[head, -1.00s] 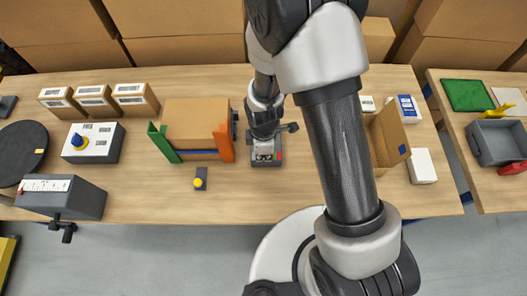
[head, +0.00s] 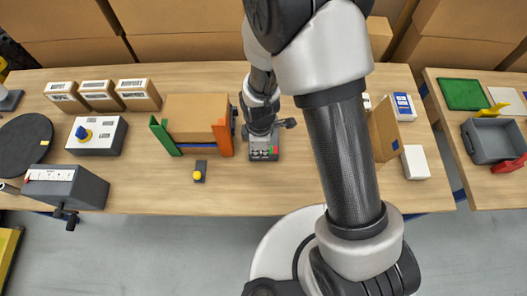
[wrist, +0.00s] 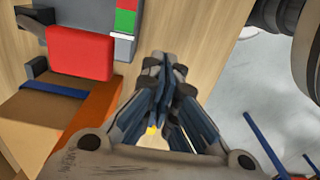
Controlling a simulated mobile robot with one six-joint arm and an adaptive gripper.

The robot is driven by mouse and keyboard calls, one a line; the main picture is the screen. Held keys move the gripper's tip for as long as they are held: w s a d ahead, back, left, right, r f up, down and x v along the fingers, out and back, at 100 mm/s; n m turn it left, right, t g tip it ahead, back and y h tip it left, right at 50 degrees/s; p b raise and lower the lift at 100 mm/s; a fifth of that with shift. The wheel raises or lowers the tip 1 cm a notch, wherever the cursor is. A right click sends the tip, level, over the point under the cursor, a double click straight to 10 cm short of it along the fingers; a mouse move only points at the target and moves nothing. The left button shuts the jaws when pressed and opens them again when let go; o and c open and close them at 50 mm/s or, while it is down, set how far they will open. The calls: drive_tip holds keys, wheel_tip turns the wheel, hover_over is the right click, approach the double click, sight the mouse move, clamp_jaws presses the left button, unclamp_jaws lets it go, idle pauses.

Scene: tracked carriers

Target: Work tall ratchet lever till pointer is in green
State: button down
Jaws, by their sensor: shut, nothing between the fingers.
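A grey ratchet unit (head: 264,155) stands on the table, with green and red marks on its face. In the wrist view its gauge strip (wrist: 125,20) shows red above green, with a pale mark below; I cannot make out the pointer clearly. A broad red pad (wrist: 80,52) on dark brackets stands close to the camera beside the gauge; it seems to be the lever's grip. My arm hides it in the head view. My gripper (head: 262,128) is just behind the unit's face. In the wrist view its fingers (wrist: 160,105) are together and empty, apart from the red pad.
Left of the unit, a carton (head: 195,115) sits between a green jaw (head: 165,137) and an orange jaw (head: 223,138). A yellow-knobbed switch (head: 199,172) lies in front.

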drive_tip(key=s+r+p, duration=0.1)
drive_tip(key=s+r, duration=0.2)
drive_tip(key=r, duration=0.5)
drive_tip(key=shift+s+a, duration=0.15)
drive_tip(key=shift+s, duration=0.25)
drive_tip(key=w+r+p, duration=0.4)
drive_tip(key=w+r, duration=0.5)
drive_tip(key=w, duration=0.1)
drive_tip(key=shift+d, duration=0.3)
wheel_tip(320, 180, down, 14)
drive_tip(key=shift+r+b, duration=0.1)
drive_tip(key=shift+b, duration=0.4)
idle(0.3)
